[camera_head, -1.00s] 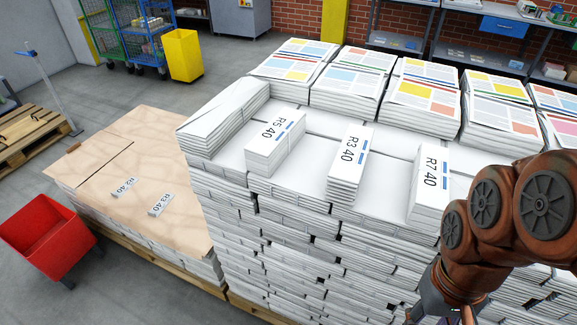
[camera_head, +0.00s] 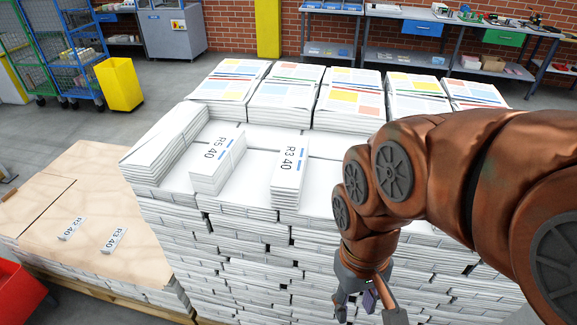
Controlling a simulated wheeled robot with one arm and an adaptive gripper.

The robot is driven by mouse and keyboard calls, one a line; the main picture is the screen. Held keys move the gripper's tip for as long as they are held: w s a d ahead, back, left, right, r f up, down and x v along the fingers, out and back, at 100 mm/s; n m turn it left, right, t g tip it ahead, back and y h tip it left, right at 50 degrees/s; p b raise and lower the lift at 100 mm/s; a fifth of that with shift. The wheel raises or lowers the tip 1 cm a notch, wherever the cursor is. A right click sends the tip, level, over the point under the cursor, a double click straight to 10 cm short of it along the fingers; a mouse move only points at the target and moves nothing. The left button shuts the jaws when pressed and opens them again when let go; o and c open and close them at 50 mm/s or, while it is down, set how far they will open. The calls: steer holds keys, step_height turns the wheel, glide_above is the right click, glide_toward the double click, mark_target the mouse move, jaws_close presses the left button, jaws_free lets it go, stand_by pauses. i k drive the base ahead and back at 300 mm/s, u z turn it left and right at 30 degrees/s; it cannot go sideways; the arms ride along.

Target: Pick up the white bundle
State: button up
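White bundles of folded paper lie on top of a tall stack (camera_head: 245,245). One bundle marked R5 40 (camera_head: 218,162) and one marked R3 40 (camera_head: 289,178) stand out on the top layer. A long plain white bundle (camera_head: 165,148) lies at the stack's left edge. My gripper (camera_head: 370,312) hangs at the bottom of the view, in front of the stack's near side and below its top. Its fingers are spread apart, with no bundle visible between them. My arm covers the right part of the stack top; the R7 40 bundle is not visible.
Colour-printed paper piles (camera_head: 347,97) line the back of the stack. A lower pallet stack with a brown cover (camera_head: 95,190) stands left, carrying R2 40 and R3 40 labels. A yellow bin (camera_head: 119,84), blue cage carts (camera_head: 82,60) and workbenches (camera_head: 420,28) stand behind.

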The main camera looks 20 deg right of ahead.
mark_target(286, 185)
steer(key=u, duration=2.35)
steer(key=i, duration=2.3)
steer(key=z, duration=3.7)
